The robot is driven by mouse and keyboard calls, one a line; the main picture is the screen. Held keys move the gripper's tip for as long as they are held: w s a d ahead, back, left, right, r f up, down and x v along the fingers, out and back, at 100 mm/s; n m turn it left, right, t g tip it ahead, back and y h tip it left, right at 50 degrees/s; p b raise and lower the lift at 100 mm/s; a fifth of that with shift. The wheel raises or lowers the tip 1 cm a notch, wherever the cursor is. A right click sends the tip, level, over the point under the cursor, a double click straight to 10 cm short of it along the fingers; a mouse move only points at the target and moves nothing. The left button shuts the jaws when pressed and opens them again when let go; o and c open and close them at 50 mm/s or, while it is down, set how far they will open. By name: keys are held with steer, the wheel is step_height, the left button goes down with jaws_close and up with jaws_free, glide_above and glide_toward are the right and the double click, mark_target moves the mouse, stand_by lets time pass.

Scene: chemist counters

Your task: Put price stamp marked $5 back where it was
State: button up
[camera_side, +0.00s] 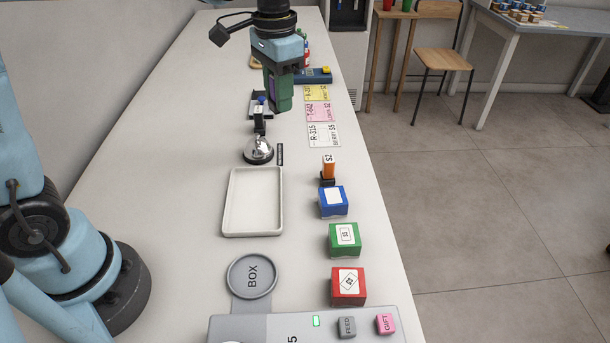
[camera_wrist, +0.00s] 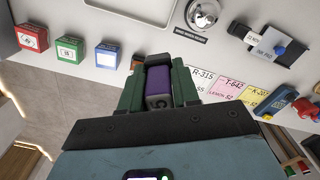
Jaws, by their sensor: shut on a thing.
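My gripper (camera_wrist: 160,92) is shut on a purple stamp (camera_wrist: 159,82), which sits between its green fingers in the wrist view. Its price mark is not visible. In the side view my gripper (camera_side: 279,98) is over the counter, left of the price cards, and hides most of the stamp. An orange stamp marked $2 (camera_side: 329,168) stands upright in a small dark holder, behind the blue box. A white card reading R-315 BERRY $5 (camera_side: 324,135) lies flat on the counter, beside a pink LEMON $2 card (camera_side: 319,112) and a yellow card (camera_side: 315,93).
Blue (camera_side: 333,201), green (camera_side: 344,239) and red (camera_side: 348,286) boxes line the right edge. A white tray (camera_side: 230,205), silver bell (camera_side: 258,150), dark pad with a blue-knobbed item (camera_wrist: 275,47), round BOX plate (camera_side: 252,276) and keyed machine (camera_side: 255,327) occupy the counter.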

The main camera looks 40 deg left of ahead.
steer(key=w+d+f+m, duration=0.5)
steer(key=w+f+m, duration=0.1)
steer(key=w, duration=0.4)
step_height(320, 180, down, 10)
steer(key=shift+w+d+f, duration=0.1)
steer(key=shift+w+f, duration=0.05)
steer(key=shift+f, duration=0.15)
steer(key=o, duration=0.9)
steer(key=shift+c, duration=0.2)
